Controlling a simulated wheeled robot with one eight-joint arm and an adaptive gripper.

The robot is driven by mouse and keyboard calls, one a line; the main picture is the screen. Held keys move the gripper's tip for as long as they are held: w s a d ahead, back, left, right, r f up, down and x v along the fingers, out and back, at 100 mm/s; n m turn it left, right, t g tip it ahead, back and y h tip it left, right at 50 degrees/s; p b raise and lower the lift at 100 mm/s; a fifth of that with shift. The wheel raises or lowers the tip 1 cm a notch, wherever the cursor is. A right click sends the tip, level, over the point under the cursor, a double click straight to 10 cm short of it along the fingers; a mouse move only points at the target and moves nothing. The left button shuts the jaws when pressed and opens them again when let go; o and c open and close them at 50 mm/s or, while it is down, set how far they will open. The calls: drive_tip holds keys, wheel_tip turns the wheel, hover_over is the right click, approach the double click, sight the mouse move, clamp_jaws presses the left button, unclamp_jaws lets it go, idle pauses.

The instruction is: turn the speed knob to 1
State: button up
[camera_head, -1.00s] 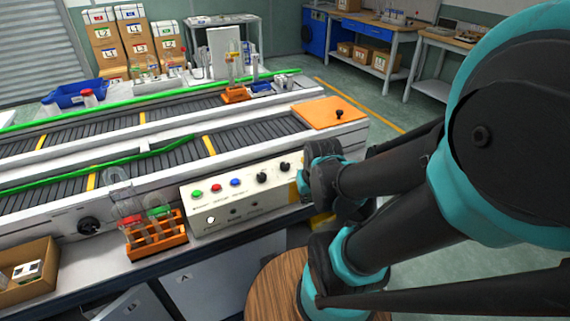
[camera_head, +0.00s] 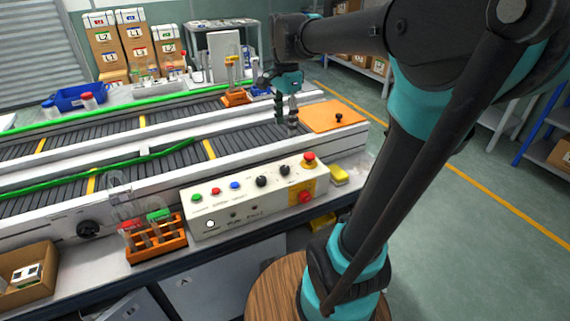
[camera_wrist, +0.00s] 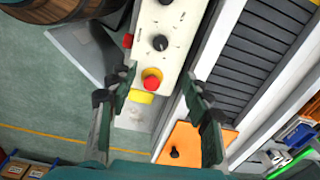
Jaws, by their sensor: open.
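The pale control box (camera_head: 222,211) stands in front of the conveyor. Two black knobs show on its top, the left one (camera_head: 261,181) and the right one (camera_head: 285,170); I cannot read their labels or settings. The right knob also shows in the wrist view (camera_wrist: 160,43). A larger black dial (camera_head: 88,228) is on the conveyor's side at left. My gripper (camera_head: 286,124) points down above the conveyor, behind and apart from the box. In the wrist view my gripper (camera_wrist: 157,80) is open and empty, its fingers framing the red emergency button (camera_wrist: 152,80) from above.
The red emergency button (camera_head: 309,159) stands right of the knobs. Green, red and blue buttons sit left of them. An orange rack (camera_head: 157,243) with tubes stands left of the box. An orange plate (camera_head: 335,116) with a small black knob covers the conveyor's end.

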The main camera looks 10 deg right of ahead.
sight(285, 167)
drive_tip(key=shift+m, duration=0.4)
drive_tip(key=f, duration=1.6)
drive_tip(key=shift+w+a, duration=0.1)
drive_tip(key=shift+w, duration=0.1)
clamp_jaws()
